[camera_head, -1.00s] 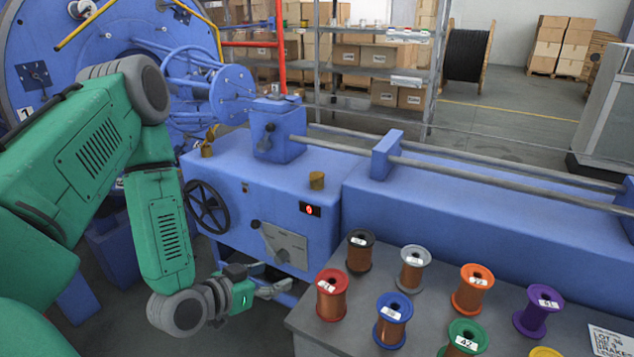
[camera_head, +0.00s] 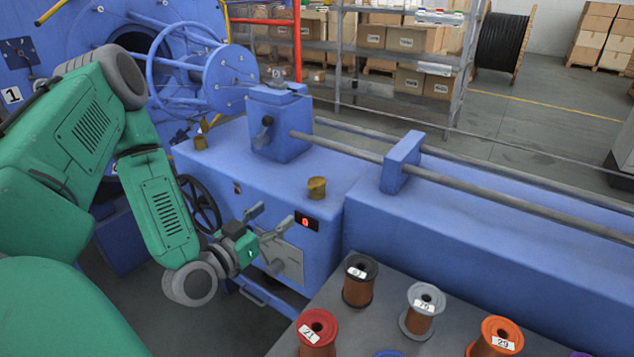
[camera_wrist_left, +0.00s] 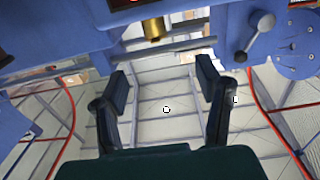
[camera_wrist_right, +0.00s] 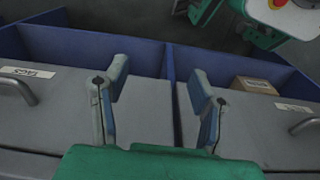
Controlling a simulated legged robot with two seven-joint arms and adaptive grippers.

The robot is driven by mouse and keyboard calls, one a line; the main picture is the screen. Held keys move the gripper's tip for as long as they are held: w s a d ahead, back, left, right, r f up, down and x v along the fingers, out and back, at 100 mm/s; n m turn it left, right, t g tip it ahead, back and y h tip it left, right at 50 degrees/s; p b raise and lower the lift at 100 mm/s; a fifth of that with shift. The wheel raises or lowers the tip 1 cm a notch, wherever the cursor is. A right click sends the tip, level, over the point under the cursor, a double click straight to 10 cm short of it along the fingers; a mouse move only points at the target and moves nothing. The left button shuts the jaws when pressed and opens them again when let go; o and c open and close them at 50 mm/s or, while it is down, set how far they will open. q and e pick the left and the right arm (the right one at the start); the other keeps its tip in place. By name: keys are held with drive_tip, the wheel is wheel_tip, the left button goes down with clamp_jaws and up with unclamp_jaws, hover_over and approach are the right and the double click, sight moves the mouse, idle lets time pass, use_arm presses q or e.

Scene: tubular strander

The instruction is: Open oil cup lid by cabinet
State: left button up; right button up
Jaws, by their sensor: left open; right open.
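A brass oil cup (camera_head: 317,188) with its lid down stands on the blue machine cabinet (camera_head: 360,172), above the red digit display. A second brass cup (camera_head: 200,142) stands farther back at the cabinet's left end. My left gripper (camera_head: 272,223) is open and empty in front of the cabinet's front panel, left of and below the nearer cup, touching neither. In the left wrist view a brass cup (camera_wrist_left: 154,29) shows beyond the open fingers (camera_wrist_left: 163,76). My right gripper (camera_wrist_right: 158,75) is open and empty; it shows only in the right wrist view.
A black handwheel (camera_head: 201,205) and a lever panel (camera_head: 283,260) are on the cabinet front near my left gripper. A grey table (camera_head: 390,335) with several wire spools stands at the front right. Below my right gripper are grey surfaces (camera_wrist_right: 250,120) with handles and a blue divider.

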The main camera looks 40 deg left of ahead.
sight(309, 188)
use_arm(q)
drive_tip(key=w, duration=0.6)
drive_tip(key=w+b, duration=0.1)
drive_tip(key=w, duration=0.2)
drive_tip(key=shift+w+d+r, duration=0.25)
drive_tip(key=shift+d+r, duration=0.05)
drive_tip(key=shift+r, duration=0.05)
drive_tip(key=w, duration=0.1)
drive_tip(key=w+a, duration=0.1)
drive_tip(key=shift+w+a+f, duration=0.2)
drive_tip(key=shift+w+a, duration=0.05)
drive_tip(key=shift+w, duration=0.15)
drive_tip(key=shift+w+a+f, duration=0.1)
drive_tip(key=shift+w+a, duration=0.15)
drive_tip(key=shift+w, duration=0.05)
drive_tip(key=shift+d, duration=0.35)
drive_tip(key=shift+d+r, duration=0.2)
drive_tip(key=shift+r, duration=0.05)
drive_tip(key=c, duration=1.1)
drive_tip(key=shift+a, duration=0.1)
drive_tip(key=shift+c, duration=0.3)
use_arm(e)
drive_tip(key=shift+s+d+f, duration=0.1)
drive_tip(key=shift+d+f, duration=0.1)
drive_tip(key=shift+f, duration=0.2)
drive_tip(key=shift+s+d+f, duration=0.1)
drive_tip(key=shift+d+f, duration=0.05)
drive_tip(key=shift+f, duration=0.25)
